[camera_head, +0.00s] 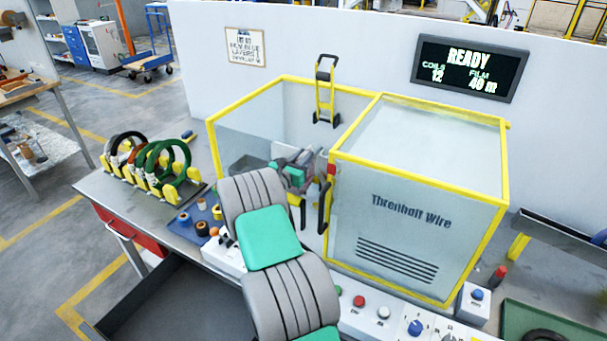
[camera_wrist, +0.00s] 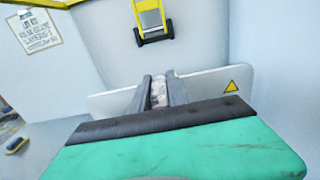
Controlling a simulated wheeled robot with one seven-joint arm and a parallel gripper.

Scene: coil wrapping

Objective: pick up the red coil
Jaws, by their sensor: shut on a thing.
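In the head view a dark red ring (camera_head: 134,154) stands in the coil rack, between a black coil (camera_head: 115,139) and the green coils (camera_head: 187,154); it is partly hidden by its neighbours. My arm reaches away from the rack into the yellow-framed enclosure (camera_head: 262,93). In the wrist view my gripper (camera_wrist: 160,92) is shut on a small pale, whitish thing (camera_wrist: 159,94), in front of a white plate with a yellow warning triangle (camera_wrist: 231,86). I cannot tell what this thing is, and no red shows on it.
The enclosure's yellow frame and glass panels surround my gripper closely. A black door handle (camera_head: 324,207) stands right of my arm. Tape rolls lie on a blue mat (camera_head: 186,221). Buttons (camera_head: 359,301) line the front panel. The wall display (camera_head: 469,68) reads READY.

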